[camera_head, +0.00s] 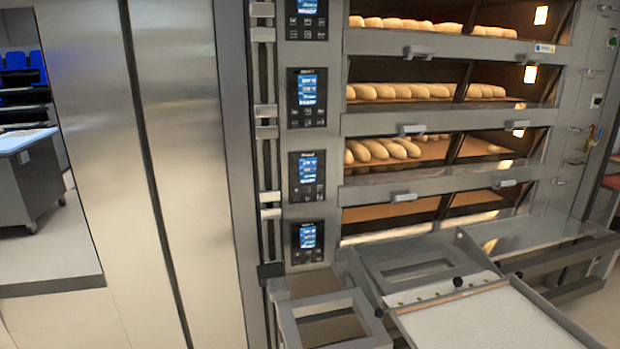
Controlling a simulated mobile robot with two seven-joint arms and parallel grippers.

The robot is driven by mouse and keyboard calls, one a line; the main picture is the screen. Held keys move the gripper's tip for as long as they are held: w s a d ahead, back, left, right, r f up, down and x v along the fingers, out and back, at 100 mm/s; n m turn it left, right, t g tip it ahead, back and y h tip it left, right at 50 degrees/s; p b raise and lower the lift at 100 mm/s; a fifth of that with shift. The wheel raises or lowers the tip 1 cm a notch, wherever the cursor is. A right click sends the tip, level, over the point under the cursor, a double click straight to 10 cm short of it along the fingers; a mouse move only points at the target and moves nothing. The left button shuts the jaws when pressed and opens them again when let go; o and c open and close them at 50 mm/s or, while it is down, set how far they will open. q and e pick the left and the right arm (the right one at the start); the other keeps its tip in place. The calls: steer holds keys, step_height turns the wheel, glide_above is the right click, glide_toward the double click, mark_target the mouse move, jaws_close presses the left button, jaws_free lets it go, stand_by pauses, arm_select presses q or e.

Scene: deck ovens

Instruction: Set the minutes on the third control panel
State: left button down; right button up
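Several black control panels with lit blue screens run in a column down the left side of the deck oven. The top panel (307,18) is cut by the upper picture edge. The second panel (307,97) sits below it. The third panel (307,176) from the top in view has a blue screen with small buttons around it; its digits are too small to read. The lowest panel (307,243) is just above the loader. Neither of my grippers is in view, and nothing covers the panels.
Oven decks with glass doors and handles (413,130) lie right of the panels; the upper ones hold loaves (385,150). A metal loader with a pale belt (490,320) juts out at lower right. A tall steel cabinet (185,120) stands left. A blue-topped table (25,140) is far left.

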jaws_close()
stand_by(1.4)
